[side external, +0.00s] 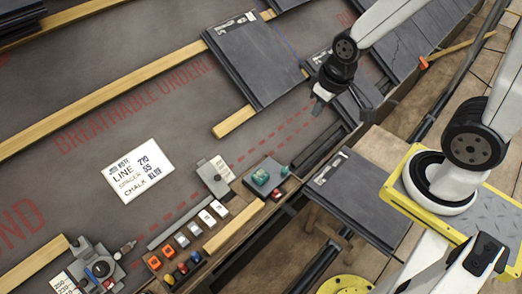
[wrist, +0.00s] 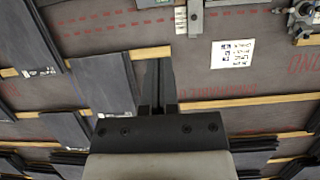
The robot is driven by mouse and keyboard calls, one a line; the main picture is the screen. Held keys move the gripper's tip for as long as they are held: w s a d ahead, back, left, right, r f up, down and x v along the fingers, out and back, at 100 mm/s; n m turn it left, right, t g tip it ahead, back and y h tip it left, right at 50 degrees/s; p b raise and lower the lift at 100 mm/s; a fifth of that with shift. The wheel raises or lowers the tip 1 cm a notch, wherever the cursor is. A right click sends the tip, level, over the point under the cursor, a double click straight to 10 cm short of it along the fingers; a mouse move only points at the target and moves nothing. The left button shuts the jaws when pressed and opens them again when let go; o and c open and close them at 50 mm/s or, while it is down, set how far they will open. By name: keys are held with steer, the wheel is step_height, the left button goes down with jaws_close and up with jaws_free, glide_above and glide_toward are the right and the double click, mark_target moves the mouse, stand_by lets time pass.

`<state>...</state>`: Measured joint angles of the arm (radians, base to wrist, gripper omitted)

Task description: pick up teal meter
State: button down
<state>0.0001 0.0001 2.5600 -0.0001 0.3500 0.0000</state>
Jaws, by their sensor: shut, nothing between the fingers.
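The teal meter (side external: 260,176) sits in a dark tray on the wooden edge board, at lower middle in the side external view. Small teal and red items lie just right of it. In the wrist view a teal patch shows at the top edge, cut off by the frame; I cannot tell if it is the meter. My gripper (side external: 318,106) is shut and empty, above the roof near the slates, up and right of the meter. Its fingers (wrist: 157,95) point over the underlay and a batten in the wrist view.
A white note card (side external: 138,171) lies on the underlay. Orange and white blocks (side external: 181,239) line the edge near a grey gauge block (side external: 213,176). A chalk-line tool (side external: 98,265) stands lower left. Bare underlay is free mid-roof.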

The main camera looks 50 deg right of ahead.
jaws_free()
stand_by(0.3)
steer(key=shift+w, duration=0.1)
steer(key=n+g, duration=0.3)
steer(key=n, duration=1.5)
glide_above(260, 174)
step_height(260, 174, down, 36)
steer(key=shift+w+d+f, duration=0.1)
steer(key=shift+f, duration=0.35)
